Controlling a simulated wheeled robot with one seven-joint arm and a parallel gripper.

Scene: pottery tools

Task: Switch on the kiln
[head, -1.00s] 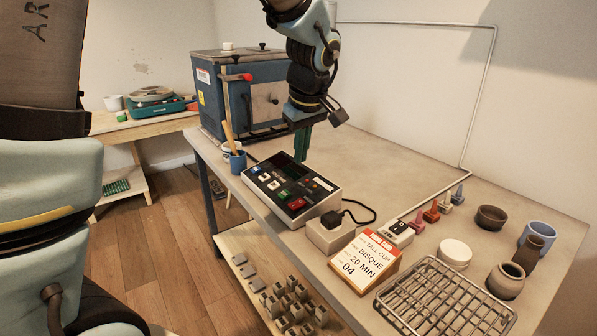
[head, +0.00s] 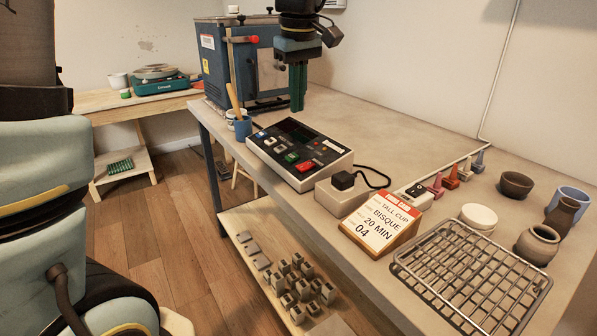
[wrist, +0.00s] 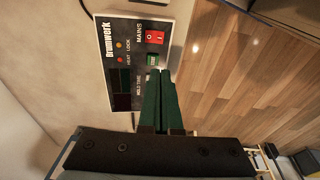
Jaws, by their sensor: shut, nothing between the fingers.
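The blue kiln (head: 238,68) stands at the back left of the bench, its front door shut and a red-ended handle on it. The control box (head: 325,165), white with a black face, lies in front of it. My gripper (head: 298,108) points down above the box's back part, fingers together and empty. In the wrist view its tips (wrist: 160,73) appear close to the green button; I cannot tell whether they touch.
A cup with a wooden-handled tool (head: 242,128) stands left of the box. To the right are a plug block (head: 338,198), a card reading TALL CUP, BISQUE, 20 MIN, 04 (head: 383,222), a wire rack (head: 470,278) and several pots.

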